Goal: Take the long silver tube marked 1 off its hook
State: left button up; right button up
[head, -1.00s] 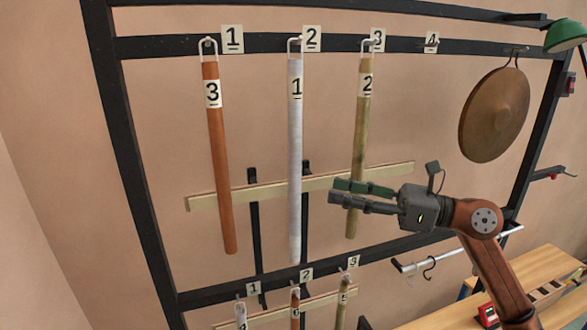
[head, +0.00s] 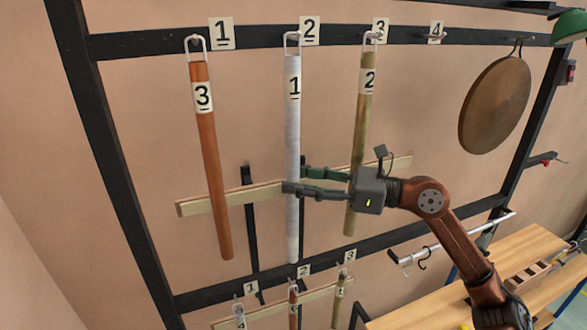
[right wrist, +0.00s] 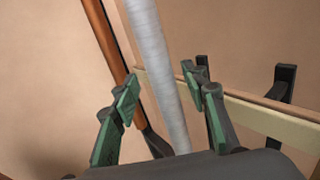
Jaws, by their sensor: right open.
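The long silver tube marked 1 (head: 293,130) hangs by its wire loop from the hook (head: 292,38) beside label 2 on the upper black bar. My right gripper (head: 294,181) is open at the tube's lower half, coming from the right. In the right wrist view the silver tube (right wrist: 158,65) runs between the two open fingers (right wrist: 158,98), with gaps on both sides. The left gripper is not in view.
A copper tube marked 3 (head: 211,160) hangs to the left, and a brassy tube marked 2 (head: 360,110) hangs close to the right, behind my gripper. A wooden rail (head: 190,208) crosses behind the tubes. A gong (head: 495,105) hangs far right. Shorter tubes hang below.

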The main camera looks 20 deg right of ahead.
jog(key=shift+x, duration=0.75)
jog(key=shift+d, duration=0.15)
jog(key=shift+c, duration=0.7)
jog(key=c, duration=0.9)
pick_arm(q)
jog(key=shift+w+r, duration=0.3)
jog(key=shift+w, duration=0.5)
pick_arm(e)
grip_shut()
